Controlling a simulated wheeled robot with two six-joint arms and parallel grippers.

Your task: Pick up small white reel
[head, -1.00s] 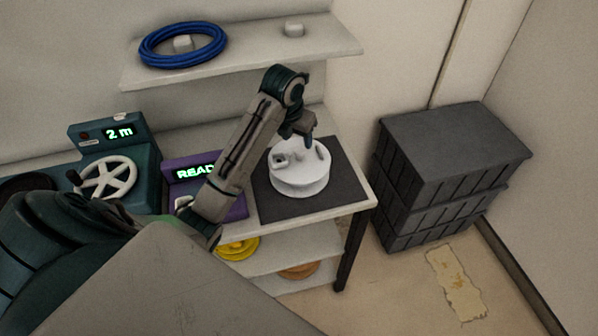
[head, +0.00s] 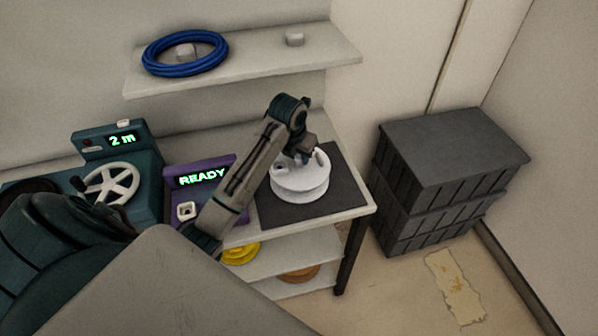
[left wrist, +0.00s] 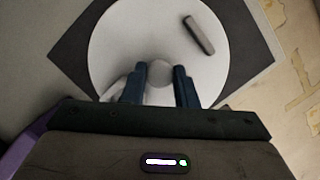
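The small white reel (head: 300,190) lies flat on a dark mat (head: 345,190) on the bench. It also fills much of the left wrist view (left wrist: 120,45), with a grey bar-like piece on its upper face. My left gripper (head: 300,158) is down at the top of the reel. In the left wrist view its two blue-grey fingers (left wrist: 160,82) stand apart, one on each side of the reel's round centre hub (left wrist: 160,70). I cannot tell whether they touch it. My right gripper is in neither view.
A purple READY device (head: 200,180) and a teal device with a handwheel (head: 115,165) stand left of the reel. Above, a shelf (head: 250,62) holds a blue coil (head: 160,60). Yellow (head: 240,252) and orange (head: 300,273) reels lie below. Dark crates (head: 450,150) stand right.

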